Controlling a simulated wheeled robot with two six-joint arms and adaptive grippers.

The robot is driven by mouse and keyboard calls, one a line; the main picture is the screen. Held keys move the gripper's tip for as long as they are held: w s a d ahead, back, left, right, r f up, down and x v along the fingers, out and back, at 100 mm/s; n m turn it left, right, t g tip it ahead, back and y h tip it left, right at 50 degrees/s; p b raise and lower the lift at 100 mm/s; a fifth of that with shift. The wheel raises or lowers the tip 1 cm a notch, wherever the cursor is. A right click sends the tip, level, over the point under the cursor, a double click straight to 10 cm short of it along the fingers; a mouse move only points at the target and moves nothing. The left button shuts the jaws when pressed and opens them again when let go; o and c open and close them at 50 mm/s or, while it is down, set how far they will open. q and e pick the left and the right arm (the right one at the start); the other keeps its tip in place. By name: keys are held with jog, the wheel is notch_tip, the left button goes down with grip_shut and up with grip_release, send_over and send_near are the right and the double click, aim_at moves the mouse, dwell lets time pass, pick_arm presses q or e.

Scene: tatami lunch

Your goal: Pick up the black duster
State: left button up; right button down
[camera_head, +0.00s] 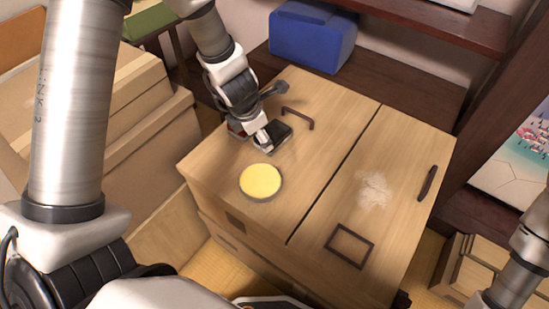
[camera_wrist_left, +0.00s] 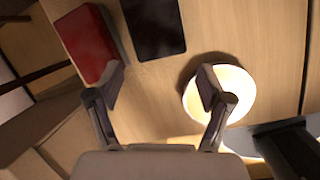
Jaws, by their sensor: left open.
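My left gripper (camera_wrist_left: 160,85) is open and empty, low over the left part of the wooden cabinet top (camera_head: 325,115). A flat black rectangular thing (camera_wrist_left: 153,22), which looks like the black duster, lies just ahead of the fingertips in the left wrist view. In the head view it is a dark patch (camera_head: 283,130) beside the gripper (camera_head: 263,141), partly covered. A red block (camera_wrist_left: 85,40) with a dark side lies by the left finger, apart from the black thing. My right gripper is out of view.
A round pale yellow dish (camera_head: 261,180) sits near the gripper; the right finger overlaps it in the left wrist view (camera_wrist_left: 238,92). A dark handle (camera_head: 298,117) rises behind. White powder (camera_head: 374,190) lies on the right panel. A blue box (camera_head: 312,38) stands behind.

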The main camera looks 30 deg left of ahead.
aim_at(272, 133)
pick_arm(q)
jog(key=w+n, duration=0.1)
jog(key=w+n+b, duration=0.1)
jog(key=d+n, duration=0.1)
jog(key=shift+w+r+t+h, duration=0.35)
jog(key=shift+w+t+h, duration=0.05)
jog(key=shift+n, duration=0.3)
jog(key=b+x, duration=0.5)
jog(key=x, duration=0.2)
jog(key=shift+w+a, duration=0.15)
jog(key=shift+a, duration=0.05)
jog(key=shift+r, duration=0.15)
pick_arm(e)
notch_tip(272, 133, down, 7)
jog(key=shift+f, duration=0.2)
pick_arm(q)
jog(key=c, duration=1)
pick_arm(e)
jog(key=shift+w, duration=0.1)
